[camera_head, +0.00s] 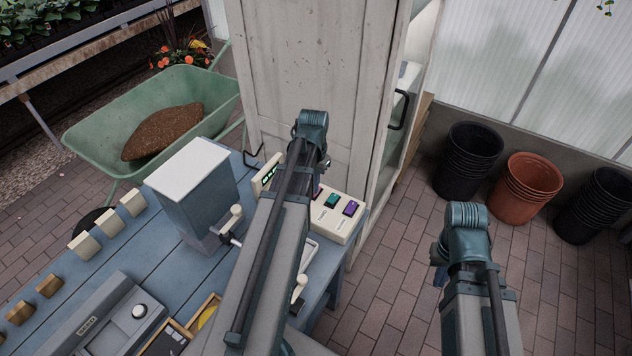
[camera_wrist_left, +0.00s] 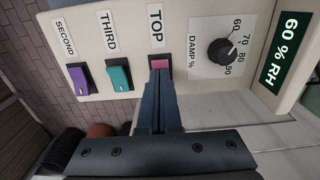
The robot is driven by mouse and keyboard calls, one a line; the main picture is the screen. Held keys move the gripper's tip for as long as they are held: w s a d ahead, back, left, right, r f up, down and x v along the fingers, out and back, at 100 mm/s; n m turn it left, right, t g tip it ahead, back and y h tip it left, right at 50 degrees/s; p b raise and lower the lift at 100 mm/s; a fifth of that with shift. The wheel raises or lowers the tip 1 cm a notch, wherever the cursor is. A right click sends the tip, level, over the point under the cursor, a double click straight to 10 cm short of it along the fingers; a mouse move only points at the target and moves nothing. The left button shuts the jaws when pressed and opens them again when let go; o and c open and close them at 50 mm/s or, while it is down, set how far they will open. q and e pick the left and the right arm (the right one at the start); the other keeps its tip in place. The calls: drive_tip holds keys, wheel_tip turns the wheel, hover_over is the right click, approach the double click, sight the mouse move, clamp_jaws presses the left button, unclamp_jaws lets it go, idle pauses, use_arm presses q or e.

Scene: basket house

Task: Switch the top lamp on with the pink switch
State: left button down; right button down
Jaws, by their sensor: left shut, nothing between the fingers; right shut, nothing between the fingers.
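The pink switch (camera_wrist_left: 161,62) sits under the label TOP on a cream switch box (camera_wrist_left: 196,85); my fingers cover its lower part. My left gripper (camera_wrist_left: 160,78) is shut and empty, its fingertips at the pink switch; I cannot tell whether they touch it. Beside it are a teal switch (camera_wrist_left: 118,77) marked THIRD and a purple switch (camera_wrist_left: 80,80) marked SECOND. In the head view the box (camera_head: 343,226) stands on the blue bench, partly behind my left arm. My right gripper (camera_head: 440,273) is shut and empty, over the brick floor. No lamp is in view.
A damp dial (camera_wrist_left: 221,51) and a 60 % RH display (camera_wrist_left: 280,48) are on the same box. The blue bench (camera_head: 188,260) also holds a blue-grey box (camera_head: 195,205) and several blocks. A wardrobe-like cabinet (camera_head: 300,60) stands behind. Plant pots (camera_head: 525,188) stand right; the floor between is clear.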

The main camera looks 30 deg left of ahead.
use_arm(q)
drive_tip(key=shift+r, duration=0.15)
wheel_tip(320, 180, up, 14)
drive_tip(key=p, duration=1.4)
drive_tip(key=shift+f, duration=0.25)
drive_tip(key=shift+s+d, duration=0.1)
